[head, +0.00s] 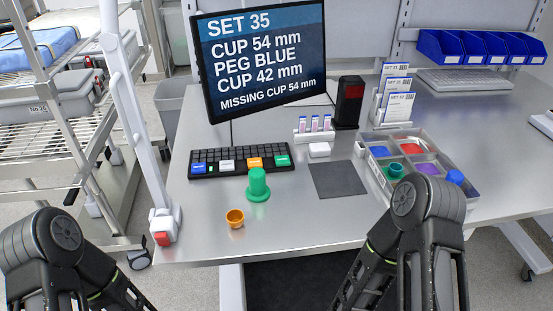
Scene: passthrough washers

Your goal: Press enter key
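A black keyboard (240,161) lies on the metal table below the monitor. I cannot read the key labels, so I cannot tell which is enter. The monitor (262,55) reads SET 35, CUP 54 mm, PEG BLUE, CUP 42 mm, MISSING CUP 54 mm. Neither gripper is in the picture.
A green flanged peg (258,184) and an orange cup (235,218) stand in front of the keyboard. A dark mat (339,179) and a compartment tray (431,194) with coloured parts lie to the right. A white post (133,110) rises at the table's left edge.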

